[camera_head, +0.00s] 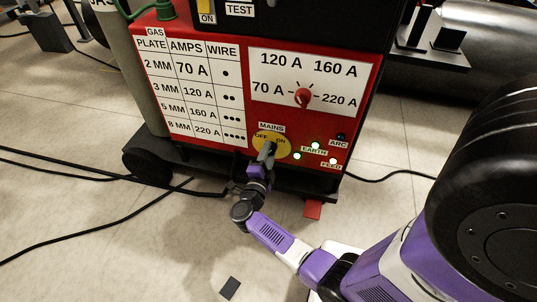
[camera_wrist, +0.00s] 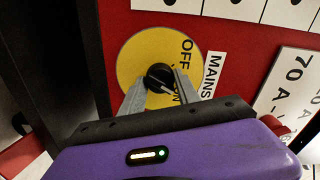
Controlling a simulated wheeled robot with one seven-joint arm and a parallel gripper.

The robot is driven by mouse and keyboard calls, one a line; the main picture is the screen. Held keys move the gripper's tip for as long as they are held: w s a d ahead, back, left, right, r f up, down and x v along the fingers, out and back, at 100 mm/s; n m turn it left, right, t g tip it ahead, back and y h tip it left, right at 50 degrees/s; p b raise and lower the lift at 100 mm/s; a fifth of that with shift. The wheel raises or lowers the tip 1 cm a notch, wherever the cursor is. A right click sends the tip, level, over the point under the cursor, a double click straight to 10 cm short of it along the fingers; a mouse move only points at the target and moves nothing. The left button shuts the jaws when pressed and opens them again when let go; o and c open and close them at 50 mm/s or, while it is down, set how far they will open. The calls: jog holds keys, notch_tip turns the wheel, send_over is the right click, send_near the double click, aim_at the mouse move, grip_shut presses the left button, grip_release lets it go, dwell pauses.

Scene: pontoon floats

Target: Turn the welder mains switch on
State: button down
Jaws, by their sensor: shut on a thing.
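The mains switch is a black round knob (camera_wrist: 160,77) on a yellow disc (camera_head: 282,148) low on the front of the red welder (camera_head: 215,155). The disc is marked OFF on the left and ON on the right in the head view. My gripper (camera_head: 266,152) reaches the disc from below. In the wrist view, the two grey fingers of my gripper (camera_wrist: 161,88) are shut on the knob, one on each side. The knob's pale pointer mark appears to point towards ON, which is partly hidden by a finger. The knob is hidden by my gripper in the head view.
A red dial (camera_head: 303,96) with amp marks sits above the switch. Green lamps (camera_head: 316,146) glow to its right; the ARC lamp (camera_head: 341,136) is dark. Black cables (camera_head: 90,174) lie on the floor at left. A red pedal-like piece (camera_head: 312,210) sits below the welder.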

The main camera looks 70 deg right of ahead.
jog(key=shift+a+f+m+b, duration=0.1)
jog(key=shift+m+b, duration=0.3)
jog(key=shift+m, duration=1.2)
jog(key=c, duration=0.9)
grip_release()
jog(key=shift+s+a+p, duration=0.15)
jog(key=shift+a+p, duration=0.4)
jog(key=shift+a, duration=1.4)
jog(key=shift+s+a+p, duration=0.15)
jog(key=shift+a+p, duration=0.4)
jog(key=shift+a, duration=1.4)
